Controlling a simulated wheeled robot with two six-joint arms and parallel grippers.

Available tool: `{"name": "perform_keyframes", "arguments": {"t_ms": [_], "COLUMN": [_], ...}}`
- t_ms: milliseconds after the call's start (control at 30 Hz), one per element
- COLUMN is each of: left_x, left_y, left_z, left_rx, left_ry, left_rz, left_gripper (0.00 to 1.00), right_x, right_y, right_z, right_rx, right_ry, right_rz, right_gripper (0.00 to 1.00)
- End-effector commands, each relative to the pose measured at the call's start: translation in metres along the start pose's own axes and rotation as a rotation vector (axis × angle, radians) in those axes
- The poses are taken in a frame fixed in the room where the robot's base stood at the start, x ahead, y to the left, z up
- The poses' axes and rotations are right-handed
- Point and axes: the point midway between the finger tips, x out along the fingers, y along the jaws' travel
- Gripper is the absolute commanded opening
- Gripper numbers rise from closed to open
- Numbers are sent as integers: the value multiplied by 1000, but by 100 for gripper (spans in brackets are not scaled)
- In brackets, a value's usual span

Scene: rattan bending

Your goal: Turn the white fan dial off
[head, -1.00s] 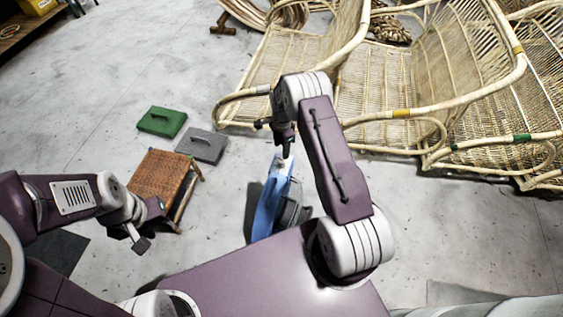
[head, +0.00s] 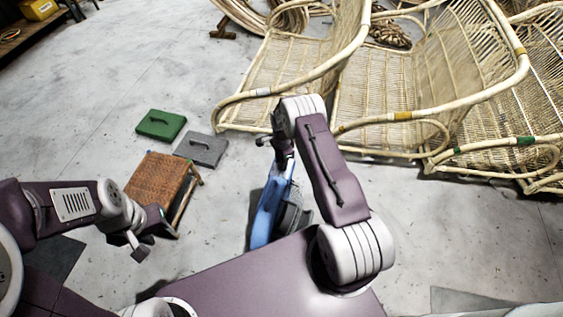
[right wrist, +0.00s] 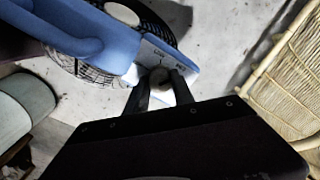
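The fan (head: 268,212) is a blue upright unit with a dark round grille, standing on the floor in front of me. In the right wrist view, its blue body (right wrist: 80,32) shows a grey control panel (right wrist: 165,52) with printed labels. The pale round dial (right wrist: 160,78) is on that panel. My right gripper (right wrist: 161,84) is at the dial, with its two dark fingers apart on either side of it. I cannot tell whether they touch it. In the head view, my right gripper (head: 284,160) covers the fan's top. My left gripper (head: 150,232) hangs near the woven stool, apart from the fan.
A woven rattan stool (head: 160,180) stands left of the fan. A green panel (head: 161,125) and a grey panel (head: 201,149) lie behind it. Large rattan chairs (head: 390,100) fill the back right. Concrete floor is clear between the stool and the fan.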

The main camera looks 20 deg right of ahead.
Motion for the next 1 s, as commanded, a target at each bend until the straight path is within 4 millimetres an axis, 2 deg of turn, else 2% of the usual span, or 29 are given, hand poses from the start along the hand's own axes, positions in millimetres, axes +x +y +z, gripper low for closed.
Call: {"name": "perform_keyframes", "arguments": {"t_ms": [267, 433, 1000], "left_x": [1, 2, 7], "left_y": [0, 0, 0], "left_z": [0, 0, 1], "left_rx": [0, 0, 0], "left_ry": [0, 0, 0], "left_rz": [0, 0, 0], "left_gripper": [36, 36, 36], "right_x": [0, 0, 0], "right_y": [0, 0, 1], "right_z": [0, 0, 0], "right_rx": [-34, -123, -646], "right_ry": [0, 0, 0], "right_rz": [0, -1, 0], "right_gripper": [0, 0, 0]}}
